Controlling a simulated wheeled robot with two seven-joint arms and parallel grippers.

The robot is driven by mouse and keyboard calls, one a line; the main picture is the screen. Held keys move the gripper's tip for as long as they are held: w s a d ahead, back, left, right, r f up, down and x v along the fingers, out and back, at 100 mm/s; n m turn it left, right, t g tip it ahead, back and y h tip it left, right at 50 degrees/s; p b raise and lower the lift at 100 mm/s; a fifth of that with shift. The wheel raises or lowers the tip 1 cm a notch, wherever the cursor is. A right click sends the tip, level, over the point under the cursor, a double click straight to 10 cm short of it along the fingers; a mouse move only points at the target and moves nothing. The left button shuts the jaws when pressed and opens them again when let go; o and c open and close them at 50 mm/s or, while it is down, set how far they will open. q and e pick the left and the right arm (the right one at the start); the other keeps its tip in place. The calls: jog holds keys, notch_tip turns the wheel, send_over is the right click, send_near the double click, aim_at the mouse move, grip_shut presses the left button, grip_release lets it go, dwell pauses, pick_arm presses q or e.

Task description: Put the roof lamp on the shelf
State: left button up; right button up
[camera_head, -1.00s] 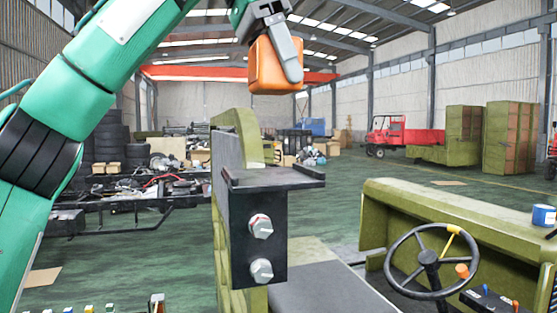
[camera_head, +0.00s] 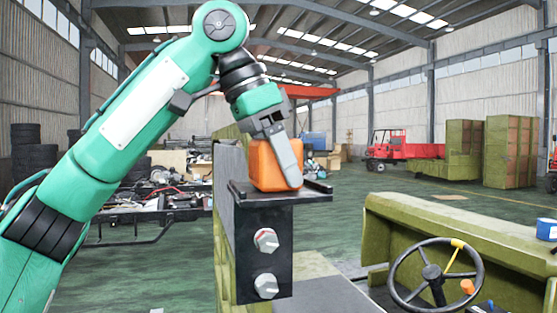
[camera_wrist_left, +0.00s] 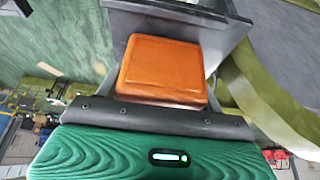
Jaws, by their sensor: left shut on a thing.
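The roof lamp (camera_head: 266,166) is an orange rounded block. My left gripper (camera_head: 284,160) is shut on it. In the head view the lamp is upright at the top of the dark shelf (camera_head: 318,191), and its lower edge looks level with the shelf's surface. I cannot tell whether it rests its full weight there. In the left wrist view the lamp (camera_wrist_left: 162,68) shows in front of the gripper, with the shelf's dark plate (camera_wrist_left: 225,38) behind it. My right gripper is not in view.
The shelf's bracket has two large bolts (camera_head: 266,241) on its front. A green vehicle body with a steering wheel (camera_head: 436,272) stands at the right. A blue can (camera_head: 546,229) sits at the right edge. Dark tyres and loose parts lie behind on the left.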

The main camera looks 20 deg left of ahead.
pick_arm(q)
jog(key=shift+d, duration=0.2)
jog(key=shift+d+f, duration=0.1)
jog(key=shift+f, duration=0.05)
jog(key=o, duration=1.2)
jog(key=shift+o, duration=0.2)
jog(key=shift+s+a+r+b, duration=0.1)
jog(key=shift+a+r+b, duration=0.2)
jog(key=shift+r, duration=0.3)
jog(key=v, duration=1.1)
jog(key=shift+s, duration=0.1)
